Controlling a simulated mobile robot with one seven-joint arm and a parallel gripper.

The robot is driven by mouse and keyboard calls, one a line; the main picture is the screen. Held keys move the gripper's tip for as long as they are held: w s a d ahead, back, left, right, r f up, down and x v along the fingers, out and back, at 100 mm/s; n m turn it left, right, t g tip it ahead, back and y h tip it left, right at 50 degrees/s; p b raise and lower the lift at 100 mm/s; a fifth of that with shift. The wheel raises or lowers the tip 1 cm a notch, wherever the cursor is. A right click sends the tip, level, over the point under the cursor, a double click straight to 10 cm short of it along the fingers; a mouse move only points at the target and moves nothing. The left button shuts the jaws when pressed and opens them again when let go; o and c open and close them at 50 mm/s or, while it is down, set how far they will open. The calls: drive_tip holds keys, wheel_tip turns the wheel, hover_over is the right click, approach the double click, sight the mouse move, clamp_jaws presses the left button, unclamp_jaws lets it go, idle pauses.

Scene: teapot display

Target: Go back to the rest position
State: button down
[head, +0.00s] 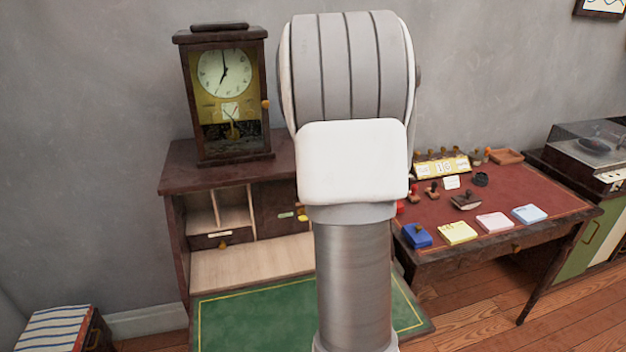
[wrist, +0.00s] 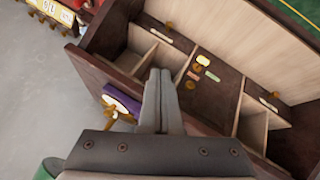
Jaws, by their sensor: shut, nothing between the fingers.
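My gripper (wrist: 161,76) shows in the wrist view with its two grey fingers together and nothing between them. It is over or in front of the wooden desk cabinet (wrist: 85,58); the exact gap to it cannot be told. In the head view my raised arm fills the middle and the gripper itself is hidden. The same cabinet (head: 180,172) stands against the wall there, with open compartments and a green writing surface (head: 250,318), partly hidden by my arm. No teapot is in view.
A pendulum clock (head: 225,95) stands on the cabinet. To the right, a red-topped desk (head: 540,190) holds stamps, note pads and a calendar (head: 442,167). A record player (head: 590,145) stands far right. A striped box (head: 55,330) is at lower left.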

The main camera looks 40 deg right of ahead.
drive_tip(key=s+a+r+y+p, duration=0.15)
drive_tip(key=a+r, duration=0.35)
drive_tip(key=a, duration=0.6)
drive_tip(key=s+a+r+y+p, duration=0.1)
drive_tip(key=s+a+r+p, duration=0.3)
drive_tip(key=a, duration=0.6)
drive_tip(key=s+a+r+n+t+y+p, duration=0.1)
drive_tip(key=s+a+r+y, duration=0.2)
drive_tip(key=s+a, duration=1.2)
wheel_tip(320, 180, up, 3)
drive_tip(key=shift+a+r+p, duration=0.2)
drive_tip(key=shift+a+p, duration=0.15)
drive_tip(key=shift+a, duration=0.5)
